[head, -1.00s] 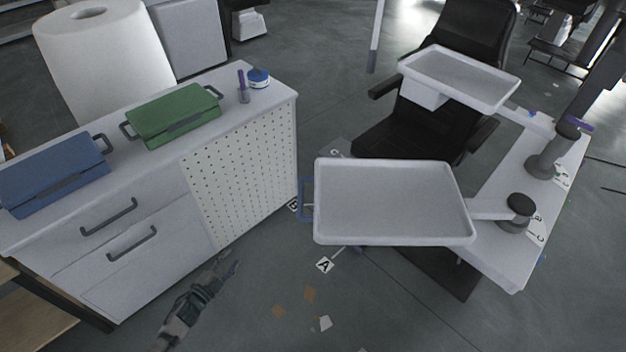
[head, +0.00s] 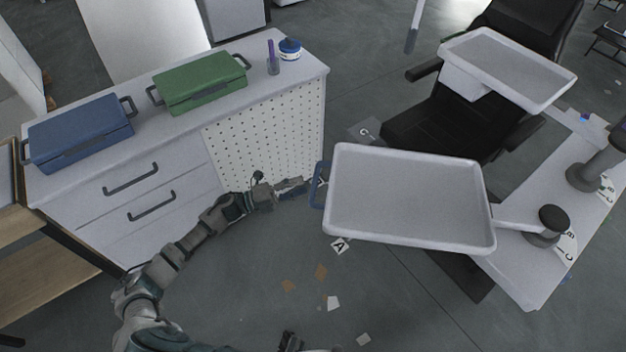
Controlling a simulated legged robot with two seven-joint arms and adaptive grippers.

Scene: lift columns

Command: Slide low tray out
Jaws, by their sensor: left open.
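The front tray (head: 410,205), which looks like the lower one, is light grey, shallow and empty. A blue loop handle (head: 319,185) sticks out at its left end. An arm joins its right end to a short dark-capped post (head: 548,224). My left gripper (head: 302,186) is open, its fingers pointing right, just left of the blue handle. I cannot tell whether it touches the handle. A dark piece at the bottom edge (head: 290,342) may be my right gripper; it is mostly cut off, and its jaws cannot be made out.
A second tray (head: 508,68) sits behind, over a black chair (head: 440,125). A white cabinet (head: 120,220) with drawers carries a blue box (head: 80,135) and green box (head: 200,85). Its perforated panel (head: 268,135) lies just behind my left gripper.

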